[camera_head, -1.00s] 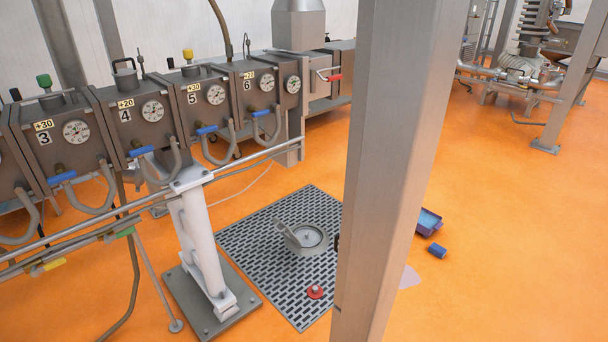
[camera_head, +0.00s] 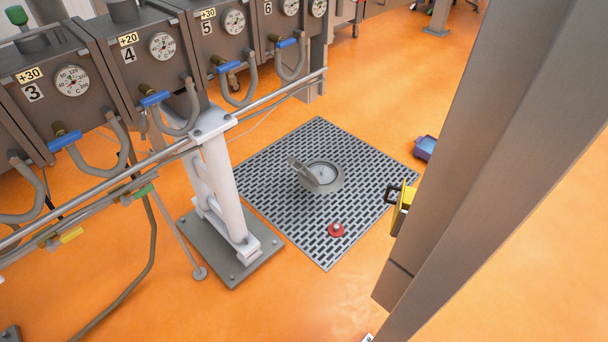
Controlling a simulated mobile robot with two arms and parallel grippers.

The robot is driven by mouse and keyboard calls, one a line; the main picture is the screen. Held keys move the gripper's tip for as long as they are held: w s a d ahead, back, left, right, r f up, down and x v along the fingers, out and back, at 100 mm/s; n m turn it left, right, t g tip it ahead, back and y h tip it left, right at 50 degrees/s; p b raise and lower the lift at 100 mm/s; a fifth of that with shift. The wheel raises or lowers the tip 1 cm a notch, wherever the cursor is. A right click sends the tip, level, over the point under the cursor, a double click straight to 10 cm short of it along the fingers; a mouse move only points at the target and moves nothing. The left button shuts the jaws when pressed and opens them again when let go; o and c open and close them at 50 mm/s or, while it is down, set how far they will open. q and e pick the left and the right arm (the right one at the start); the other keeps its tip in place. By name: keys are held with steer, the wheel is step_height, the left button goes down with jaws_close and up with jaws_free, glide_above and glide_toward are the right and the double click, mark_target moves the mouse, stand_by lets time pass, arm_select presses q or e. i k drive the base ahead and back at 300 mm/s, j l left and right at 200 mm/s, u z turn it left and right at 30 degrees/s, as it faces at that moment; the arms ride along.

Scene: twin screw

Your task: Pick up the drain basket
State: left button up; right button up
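A round metal drain (camera_head: 326,180) sits in the dark slotted floor grate (camera_head: 272,165), in the middle of the head view. A tilted metal flap or lid (camera_head: 303,170) stands raised at its left side. I cannot make out a separate drain basket; the inside of the drain is too small to tell. A small red round piece (camera_head: 336,230) with a knob lies on the grate, nearer than the drain and apart from it. Neither of my grippers is in view.
A thick grey post (camera_head: 495,160) blocks the right side, with a yellow object (camera_head: 404,205) with a black handle beside it. A white stand (camera_head: 225,185) and numbered machine boxes (camera_head: 150,55) fill the left. A blue-purple tray (camera_head: 425,147) lies behind. Orange floor is free in front.

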mark_target(326, 174)
steer(key=l+z, duration=0.1)
steer(key=z, duration=1.6)
steer(key=i+l, duration=0.1)
steer(key=l, duration=0.25)
steer(key=i+l, duration=0.1)
steer(key=l, duration=0.25)
steer(key=i+l+z, duration=0.1)
steer(key=l, duration=0.25)
steer(key=i+l, duration=0.1)
steer(key=l, duration=0.2)
steer(key=i+l+u, duration=0.1)
steer(key=i+l, duration=0.15)
steer(key=i, duration=0.3)
steer(key=i+l+u, duration=0.1)
steer(key=i+l, duration=0.25)
steer(key=i, duration=0.15)
steer(key=i+j+u, duration=0.15)
steer(key=i+u, duration=0.65)
steer(key=i+l+u, duration=0.15)
steer(key=i+u, duration=0.25)
steer(key=i+l+u, duration=0.4)
steer(key=i+j, duration=0.05)
steer(key=j, duration=0.05)
